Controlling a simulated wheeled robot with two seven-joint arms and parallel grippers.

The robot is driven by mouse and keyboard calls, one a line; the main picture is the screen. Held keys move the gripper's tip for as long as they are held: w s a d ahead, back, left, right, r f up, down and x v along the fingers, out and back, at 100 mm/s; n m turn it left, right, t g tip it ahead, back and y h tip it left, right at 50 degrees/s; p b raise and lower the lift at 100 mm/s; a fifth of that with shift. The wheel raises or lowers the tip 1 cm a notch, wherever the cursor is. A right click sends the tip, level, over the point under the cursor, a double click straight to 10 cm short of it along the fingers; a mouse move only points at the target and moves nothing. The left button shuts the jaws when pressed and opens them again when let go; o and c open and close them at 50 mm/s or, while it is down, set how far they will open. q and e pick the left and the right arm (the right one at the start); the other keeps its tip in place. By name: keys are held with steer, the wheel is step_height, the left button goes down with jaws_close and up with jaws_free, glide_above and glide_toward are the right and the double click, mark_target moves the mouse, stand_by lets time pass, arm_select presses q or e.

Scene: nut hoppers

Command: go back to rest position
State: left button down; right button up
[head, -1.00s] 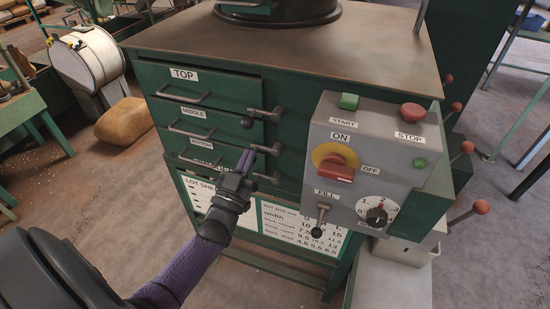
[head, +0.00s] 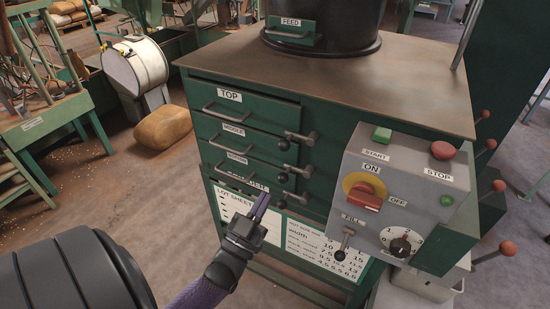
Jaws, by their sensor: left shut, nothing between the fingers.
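The cabinet has a top drawer (head: 262,111), a middle drawer (head: 259,142) and a bottom drawer (head: 226,167), each with a bar handle. Dark latch levers (head: 298,137) sit at the drawers' right side. The gripper appears apart from the drawers and levers. My right gripper is not in view.
A grey control box (head: 395,190) with a red switch and buttons juts out at the right. Red-knobbed levers (head: 507,248) stick out beyond it. A tan sack (head: 162,126) and a white drum (head: 134,65) stand at the left.

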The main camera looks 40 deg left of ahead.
arm_select(q)
steer(key=shift+v, duration=0.85)
steer(key=s+d+f+g+h, duration=0.1)
steer(key=s+d+f+g, duration=0.25)
steer(key=f, duration=0.55)
steer(key=s+d+f+m+g+h+b, duration=0.1)
steer(key=s+d+f+g, duration=0.15)
steer(key=f+g, duration=0.4)
steer(key=s+d+f+g+h, duration=0.1)
steer(key=s+d+f+g, duration=0.15)
steer(key=f, duration=0.75)
steer(key=s+d+f+m+g, duration=0.1)
steer(key=s+f+g, duration=0.3)
steer(key=s, duration=0.6)
steer(key=s+d+f+m+g, duration=0.1)
steer(key=s+f+g, duration=0.4)
steer(key=s, duration=0.5)
steer(key=shift+s+d+f+h, duration=0.25)
steer(key=shift+d+f+h, duration=0.1)
steer(key=shift+d+h, duration=0.1)
steer(key=shift+g, duration=0.25)
